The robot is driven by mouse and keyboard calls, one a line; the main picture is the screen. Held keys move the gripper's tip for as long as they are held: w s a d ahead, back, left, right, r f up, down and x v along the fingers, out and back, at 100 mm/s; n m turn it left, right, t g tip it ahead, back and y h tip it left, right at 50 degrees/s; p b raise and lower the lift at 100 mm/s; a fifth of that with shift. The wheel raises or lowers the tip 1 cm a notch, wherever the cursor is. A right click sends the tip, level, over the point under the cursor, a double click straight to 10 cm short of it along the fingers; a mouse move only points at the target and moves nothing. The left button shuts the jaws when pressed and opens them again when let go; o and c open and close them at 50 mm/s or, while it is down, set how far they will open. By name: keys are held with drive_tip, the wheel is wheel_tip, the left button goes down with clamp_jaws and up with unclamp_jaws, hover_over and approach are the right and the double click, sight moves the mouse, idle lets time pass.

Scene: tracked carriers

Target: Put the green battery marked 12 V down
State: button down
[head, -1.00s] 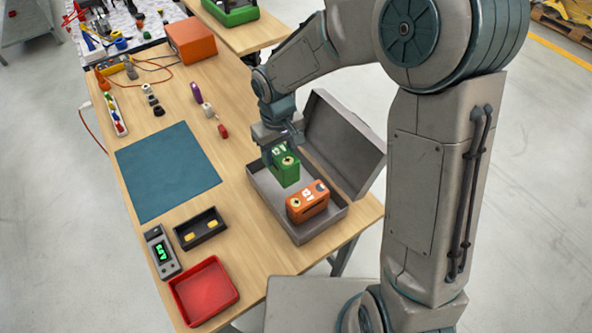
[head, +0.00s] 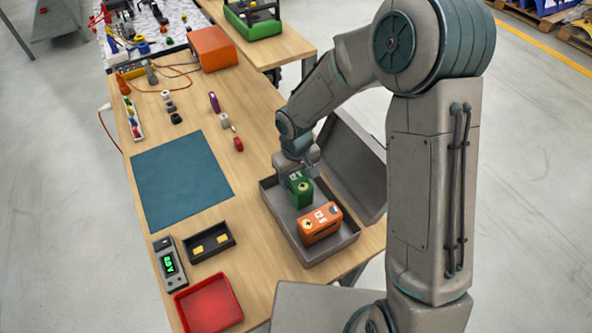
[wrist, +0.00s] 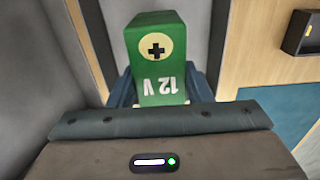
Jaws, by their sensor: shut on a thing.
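The green battery marked 12 V (head: 303,195) is inside the grey open case (head: 276,213), toward its far end. It also shows in the wrist view (wrist: 157,55), with a plus sign on a pale yellow disc and the marking "12 V". My gripper (head: 298,181) is shut on it from above, with one blue-grey finger on each side. Whether the battery's underside touches the case floor cannot be told. An orange battery (head: 320,223) stands in the case, nearer the front, beside the green one.
The case lid (head: 352,165) stands open on the right. Left of the case lie a blue mat (head: 182,180), a black tray with yellow pieces (head: 209,243), a meter (head: 170,263) and a red tray (head: 209,304). Small parts lie farther back.

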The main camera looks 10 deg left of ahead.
drive_tip(key=shift+f, duration=1.2)
drive_tip(key=shift+f, duration=0.2)
drive_tip(key=c, duration=0.7)
unclamp_jaws()
